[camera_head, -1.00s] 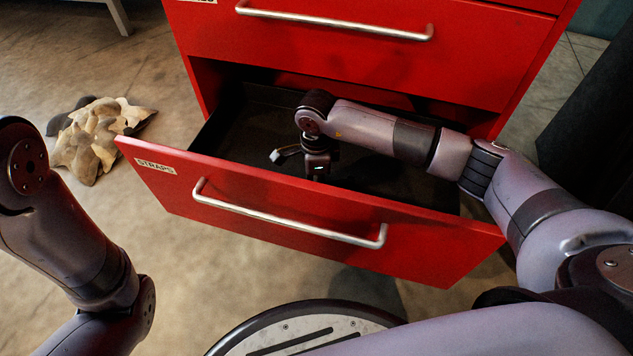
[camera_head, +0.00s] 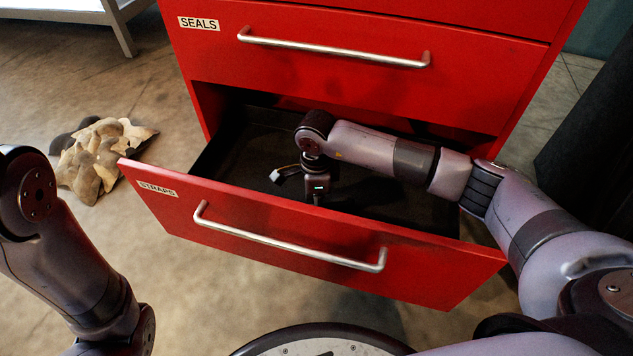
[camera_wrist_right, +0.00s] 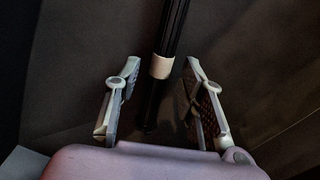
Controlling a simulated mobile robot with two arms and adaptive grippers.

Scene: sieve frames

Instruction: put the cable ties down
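A bundle of black cable ties (camera_wrist_right: 172,35) with a pale band around it shows in the right wrist view. It lies against the dark floor of the open drawer marked STRAPS (camera_head: 240,158). My right gripper (camera_wrist_right: 162,68) is open. Its two fingers stand on either side of the bundle, with a visible gap on each side. In the head view, my right gripper (camera_head: 297,182) is down inside the drawer, behind its red front. I cannot make out the ties there. My left arm is at the left edge; its gripper is out of view.
The red drawer front (camera_head: 430,262) with its metal handle (camera_head: 290,238) stands pulled out towards me. A closed drawer marked SEALS (camera_head: 330,85) is above it. A crumpled tan heap (camera_head: 98,155) lies on the floor at left. The drawer floor left of my gripper looks clear.

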